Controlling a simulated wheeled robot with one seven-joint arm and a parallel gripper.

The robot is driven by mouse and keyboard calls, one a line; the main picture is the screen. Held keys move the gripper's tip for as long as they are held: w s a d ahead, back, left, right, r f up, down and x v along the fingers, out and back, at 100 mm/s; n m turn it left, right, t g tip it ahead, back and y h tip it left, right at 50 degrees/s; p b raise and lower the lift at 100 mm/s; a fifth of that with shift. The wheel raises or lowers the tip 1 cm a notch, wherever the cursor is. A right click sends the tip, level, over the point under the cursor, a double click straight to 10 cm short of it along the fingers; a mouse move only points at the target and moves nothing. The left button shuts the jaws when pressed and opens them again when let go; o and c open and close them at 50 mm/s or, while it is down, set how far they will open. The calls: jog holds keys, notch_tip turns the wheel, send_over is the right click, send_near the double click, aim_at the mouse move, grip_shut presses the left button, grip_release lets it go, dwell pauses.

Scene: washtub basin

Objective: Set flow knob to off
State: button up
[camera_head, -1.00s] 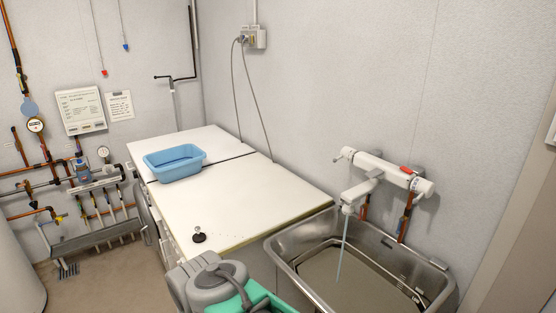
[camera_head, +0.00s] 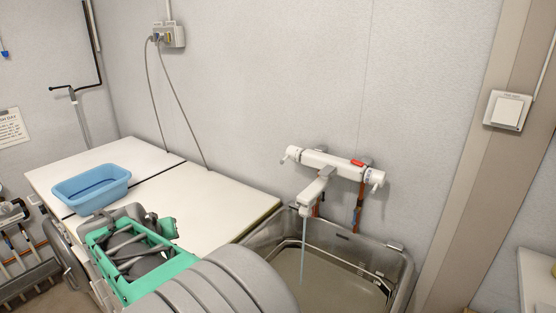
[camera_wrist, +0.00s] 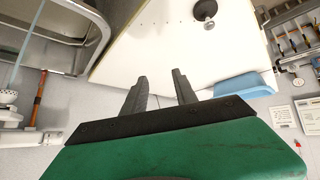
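A white wall mixer tap (camera_head: 325,165) hangs above the metal basin (camera_head: 268,250), with water running from its spout (camera_head: 311,196) into the basin. It has a lever-like knob (camera_head: 291,153) on its left end and a round knob (camera_head: 375,178) by a red part on its right end. I cannot tell which is the flow knob. My gripper (camera_wrist: 160,77) is open and empty in the wrist view, over the white worktop (camera_wrist: 160,35). Part of the tap (camera_wrist: 30,138) shows at that view's left edge, apart from the fingers. The fingers are not visible in the head view.
A blue tub (camera_head: 92,188) stands on the worktop, left of the basin. A socket box (camera_head: 167,36) with two hanging cables is on the back wall. A switch (camera_head: 508,110) is on the right post. Space in front of the tap is clear.

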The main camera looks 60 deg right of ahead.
jog(key=s+d+r+m+g+h, duration=0.15)
jog(key=d+m+h, duration=0.25)
jog(key=d, duration=1)
jog(key=m+g+h, duration=0.5)
jog(key=g+h, duration=0.1)
jog(key=g, duration=0.1)
send_near(282, 161)
jog(key=w+x, duration=0.1)
jog(key=x, duration=0.2)
jog(key=p+x, duration=0.1)
jog(key=x, duration=0.1)
jog(key=p+x, duration=0.1)
jog(key=x, duration=0.4)
jog(key=shift+s+p, duration=0.3)
jog(key=shift+p, duration=0.1)
jog(key=shift+d+f, duration=0.15)
jog(key=shift+d, duration=0.3)
grip_shut()
